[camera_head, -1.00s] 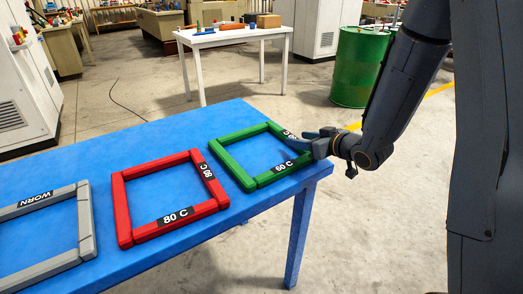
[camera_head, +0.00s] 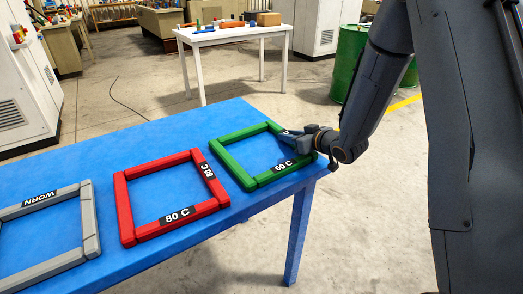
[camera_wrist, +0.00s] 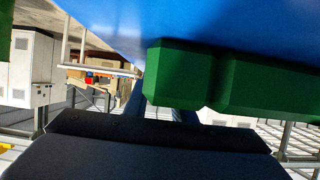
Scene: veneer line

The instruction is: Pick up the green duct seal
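The green duct seal (camera_head: 236,171) is a square frame lying flat on the blue table near its right end, with a "60 C" label on its front bar. My gripper (camera_head: 288,137) is at the seal's right-hand corner, reaching in over its right bar from the table's edge. Its fingers look apart, and I see no grip on the bar. In the wrist view, the seal's green bar (camera_wrist: 265,88) fills the upper right, very near, and hides part of the fingers.
A red seal marked "80 C" (camera_head: 125,211) and a grey seal marked "WORN" (camera_head: 90,225) lie to the left on the blue table (camera_head: 105,160). A white table (camera_head: 233,36) stands behind, with a green drum (camera_head: 347,62) at the back right.

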